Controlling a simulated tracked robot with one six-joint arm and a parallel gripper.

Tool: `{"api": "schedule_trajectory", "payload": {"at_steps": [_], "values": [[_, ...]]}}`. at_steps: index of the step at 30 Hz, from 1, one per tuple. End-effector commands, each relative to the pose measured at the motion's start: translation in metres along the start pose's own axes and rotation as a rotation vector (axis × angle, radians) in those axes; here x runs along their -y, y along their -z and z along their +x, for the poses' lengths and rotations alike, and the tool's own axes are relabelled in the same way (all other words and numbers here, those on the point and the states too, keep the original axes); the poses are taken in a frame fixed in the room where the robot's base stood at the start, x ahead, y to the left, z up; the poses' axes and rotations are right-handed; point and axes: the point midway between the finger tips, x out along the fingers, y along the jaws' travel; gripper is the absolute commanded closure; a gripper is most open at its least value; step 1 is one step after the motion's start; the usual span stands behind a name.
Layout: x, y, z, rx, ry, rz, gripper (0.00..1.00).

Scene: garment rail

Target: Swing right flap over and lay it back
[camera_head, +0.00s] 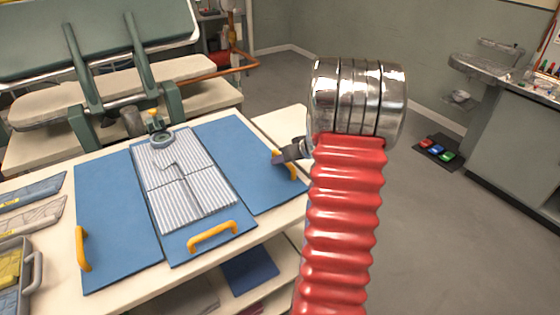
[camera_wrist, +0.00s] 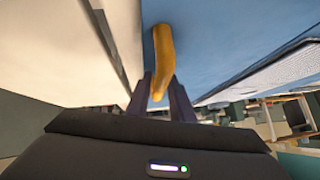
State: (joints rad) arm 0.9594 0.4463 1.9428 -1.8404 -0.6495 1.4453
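A blue folding board lies on a pale table. Its right flap (camera_head: 242,150) lies flat and open to the right, with a yellow handle (camera_head: 277,155) on its outer edge. My gripper (camera_head: 283,160) is at that handle. In the wrist view, the handle (camera_wrist: 163,50) sits between the two close-set fingers (camera_wrist: 160,90), which appear shut on it. A grey-white striped garment (camera_head: 180,170) lies on the board's middle panel. The left flap (camera_head: 110,215) lies flat, its yellow handle (camera_head: 82,248) at the left. The bottom flap carries another yellow handle (camera_head: 212,236).
My red ribbed arm covers the middle of the head view. A grey bin (camera_head: 30,265) and folded items (camera_head: 30,215) sit at the table's left. A green-framed press (camera_head: 95,60) stands behind. A lower shelf holds a blue item (camera_head: 249,272).

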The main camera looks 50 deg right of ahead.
Motion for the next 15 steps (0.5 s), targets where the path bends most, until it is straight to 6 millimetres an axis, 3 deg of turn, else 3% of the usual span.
{"api": "schedule_trajectory", "payload": {"at_steps": [10, 15], "values": [[-0.005, -0.003, -0.003, 0.004, -0.011, 0.004, 0.68], [-0.004, -0.001, -0.016, 0.000, -0.009, 0.003, 0.68]]}}
